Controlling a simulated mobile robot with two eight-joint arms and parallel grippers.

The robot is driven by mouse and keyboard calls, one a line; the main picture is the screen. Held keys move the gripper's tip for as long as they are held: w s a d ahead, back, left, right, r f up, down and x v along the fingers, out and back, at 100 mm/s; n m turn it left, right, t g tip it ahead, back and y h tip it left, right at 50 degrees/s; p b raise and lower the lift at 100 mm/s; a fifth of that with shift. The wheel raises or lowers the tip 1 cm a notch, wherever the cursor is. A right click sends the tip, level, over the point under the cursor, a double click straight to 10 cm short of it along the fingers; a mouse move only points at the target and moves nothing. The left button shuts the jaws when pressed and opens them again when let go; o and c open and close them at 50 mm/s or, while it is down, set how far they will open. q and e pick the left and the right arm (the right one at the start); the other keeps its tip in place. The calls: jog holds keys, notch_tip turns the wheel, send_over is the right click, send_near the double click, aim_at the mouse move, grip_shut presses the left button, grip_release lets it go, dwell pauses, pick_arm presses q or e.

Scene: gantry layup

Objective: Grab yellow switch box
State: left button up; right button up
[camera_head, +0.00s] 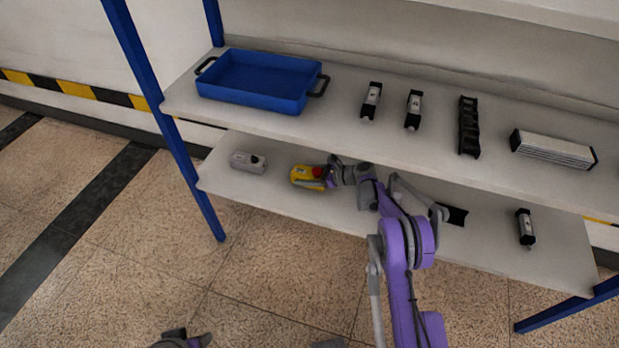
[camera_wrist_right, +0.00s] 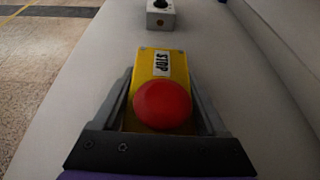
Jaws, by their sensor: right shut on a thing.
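The yellow switch box (camera_head: 308,177) with a red button is on the lower shelf, left of centre in the head view. In the right wrist view the yellow switch box (camera_wrist_right: 161,66) shows a STOP label and a large red button facing the camera. My right gripper (camera_head: 331,175) reaches in from the right and is shut on the box. In the wrist view the right gripper's fingers (camera_wrist_right: 163,95) lie along both sides of the box. My left gripper (camera_head: 187,340) shows only in part at the bottom edge, so its jaws cannot be judged.
A grey switch box (camera_head: 248,161) stands left on the lower shelf (camera_head: 275,197); it also shows ahead in the wrist view (camera_wrist_right: 160,19). The upper shelf (camera_head: 340,110) hangs close above, with a blue tray (camera_head: 258,82). A blue post (camera_head: 190,170) bounds the left.

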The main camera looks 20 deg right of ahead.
jog(key=c, duration=0.6)
jog(key=shift+r, duration=0.1)
